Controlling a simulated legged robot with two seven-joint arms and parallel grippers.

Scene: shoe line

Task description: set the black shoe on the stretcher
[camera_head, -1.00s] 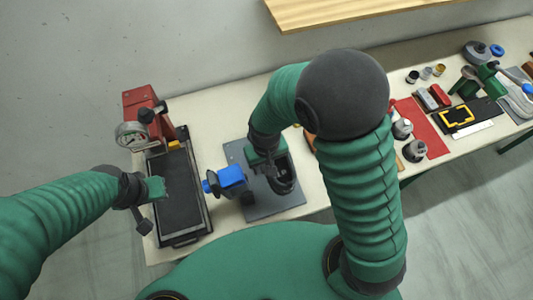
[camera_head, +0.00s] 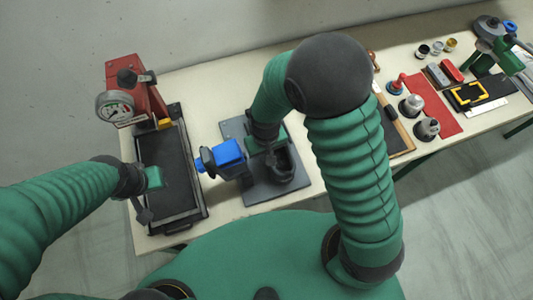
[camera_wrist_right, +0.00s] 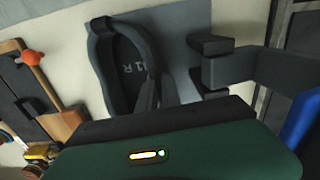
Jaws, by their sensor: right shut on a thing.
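The black shoe (camera_head: 285,164) is over the grey plate, right of the blue unit, in the head view. The right wrist view shows its opening and a marked insole (camera_wrist_right: 125,72). My right gripper (camera_head: 270,146) is shut on the shoe; its fingertips are mostly hidden. The stretcher, with a blue body (camera_head: 229,155), stands on the plate. Its dark prongs (camera_wrist_right: 220,65) appear right of the shoe in the wrist view, apart from its main body. Contact between shoe and plate cannot be told. My left gripper (camera_head: 153,178) is above the black-topped unit; its jaw opening is unclear.
The grey plate (camera_head: 252,193) lies on the pale table. A black-topped unit (camera_head: 175,165) and a red device with a gauge (camera_head: 135,90) are left. A red mat (camera_head: 428,105), metal pots and tools occupy the right side. A narrow table strip (camera_head: 207,123) is clear.

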